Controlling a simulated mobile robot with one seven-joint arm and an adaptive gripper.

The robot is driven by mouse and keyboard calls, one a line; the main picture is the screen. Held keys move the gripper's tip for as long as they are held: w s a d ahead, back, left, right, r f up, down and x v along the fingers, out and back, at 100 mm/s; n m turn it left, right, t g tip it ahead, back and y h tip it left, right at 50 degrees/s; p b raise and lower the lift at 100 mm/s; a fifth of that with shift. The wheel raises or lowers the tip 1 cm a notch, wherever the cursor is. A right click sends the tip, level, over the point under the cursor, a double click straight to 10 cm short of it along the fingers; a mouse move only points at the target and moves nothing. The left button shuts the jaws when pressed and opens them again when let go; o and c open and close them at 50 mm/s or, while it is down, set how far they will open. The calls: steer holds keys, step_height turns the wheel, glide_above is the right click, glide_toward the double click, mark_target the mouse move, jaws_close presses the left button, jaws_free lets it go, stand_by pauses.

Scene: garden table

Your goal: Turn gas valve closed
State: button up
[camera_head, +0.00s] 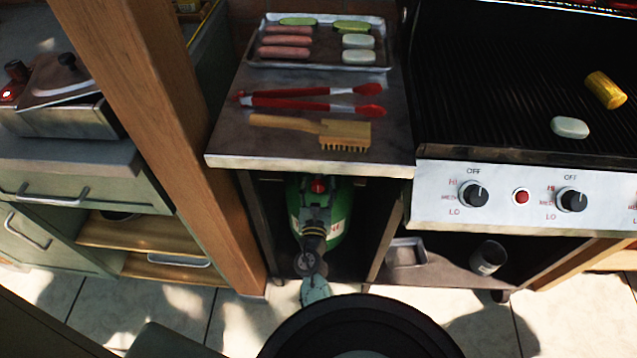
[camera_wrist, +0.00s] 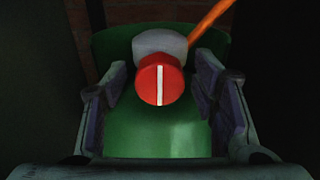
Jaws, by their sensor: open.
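The gas valve is a red round knob (camera_head: 318,185) with a white stripe, on top of a green gas bottle (camera_head: 341,212) in the cupboard under the side counter. In the wrist view the red knob (camera_wrist: 152,85) faces me, its white stripe upright, with a pale grey valve body (camera_wrist: 160,43) behind it and the green bottle (camera_wrist: 160,138) below. My gripper (camera_head: 317,210) reaches into the cupboard just in front of the knob. In the wrist view my gripper (camera_wrist: 162,85) is open, one finger on each side of the knob, with gaps on both sides. I cannot tell how far the fingertips overlap it in depth.
An orange hose (camera_wrist: 210,22) runs up right from the valve. The counter (camera_head: 225,135) overhangs the cupboard; a wooden post (camera_head: 150,130) stands left. Above are a food tray (camera_head: 260,55), red tongs (camera_head: 300,103) and a brush (camera_head: 345,133). The grill (camera_head: 440,190) is right.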

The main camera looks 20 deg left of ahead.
steer(key=shift+c, duration=0.3)
steer(key=c, duration=1.1)
steer(key=m+b, duration=0.2)
steer(key=m, duration=0.1)
steer(key=shift+m+b, duration=0.4)
steer(key=m+b, duration=0.2)
steer(key=m, duration=0.2)
steer(key=shift+m, duration=0.3)
steer(key=m+b, duration=0.2)
steer(key=m, duration=0.2)
steer(key=shift+a+r+m+b, duration=0.15)
steer(key=shift+m+b, duration=0.65)
steer(key=shift+m, duration=1.4)
